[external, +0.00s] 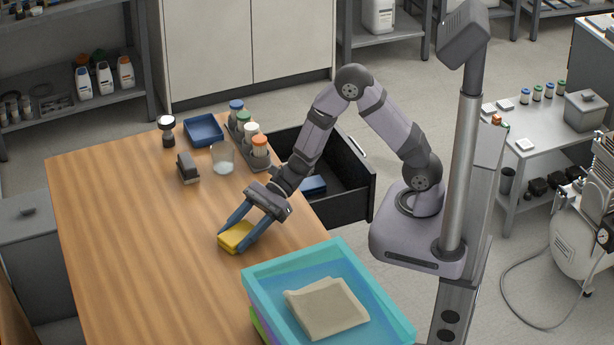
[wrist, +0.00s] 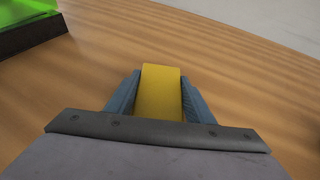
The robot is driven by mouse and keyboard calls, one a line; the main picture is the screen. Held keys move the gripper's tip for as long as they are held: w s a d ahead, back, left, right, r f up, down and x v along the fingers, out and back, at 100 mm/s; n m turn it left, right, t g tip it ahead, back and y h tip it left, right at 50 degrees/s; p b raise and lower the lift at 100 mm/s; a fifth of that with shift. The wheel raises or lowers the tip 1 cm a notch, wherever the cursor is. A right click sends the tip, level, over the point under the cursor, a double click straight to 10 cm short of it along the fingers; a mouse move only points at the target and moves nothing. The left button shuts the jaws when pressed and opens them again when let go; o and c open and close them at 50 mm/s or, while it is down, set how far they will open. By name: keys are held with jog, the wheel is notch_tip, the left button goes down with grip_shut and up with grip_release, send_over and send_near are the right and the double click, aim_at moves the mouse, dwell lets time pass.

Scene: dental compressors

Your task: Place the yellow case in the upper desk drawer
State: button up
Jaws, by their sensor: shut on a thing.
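The yellow case (external: 235,237) is a small block at the wooden desk's surface, left of the turquoise tray. My gripper (external: 237,235) reaches down to it, with its two blue fingers shut on the case's sides. The wrist view shows the yellow case (wrist: 160,92) between the fingers of my gripper (wrist: 160,97). Whether the case touches the desk or is slightly raised I cannot tell. The upper desk drawer (external: 345,193) is pulled out at the desk's right side, dark grey and open at the top. A blue item (external: 313,186) lies inside it. My arm passes above part of the drawer.
A turquoise tray (external: 262,282) with a folded beige cloth (external: 326,305) stands at the desk's near right. Several capped bottles (external: 250,135) stand in a rack near the drawer. A clear cup (external: 222,160), blue tray (external: 204,130) and dark stapler-like object (external: 187,168) are farther back. The desk's left half is clear.

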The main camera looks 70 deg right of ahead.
notch_tip(320, 180, up, 10)
jog(key=shift+r+p, duration=0.1)
jog(key=shift+p, duration=0.2)
notch_tip(320, 180, up, 8)
jog(key=p, duration=0.8)
send_over(235, 236)
dwell(0.9)
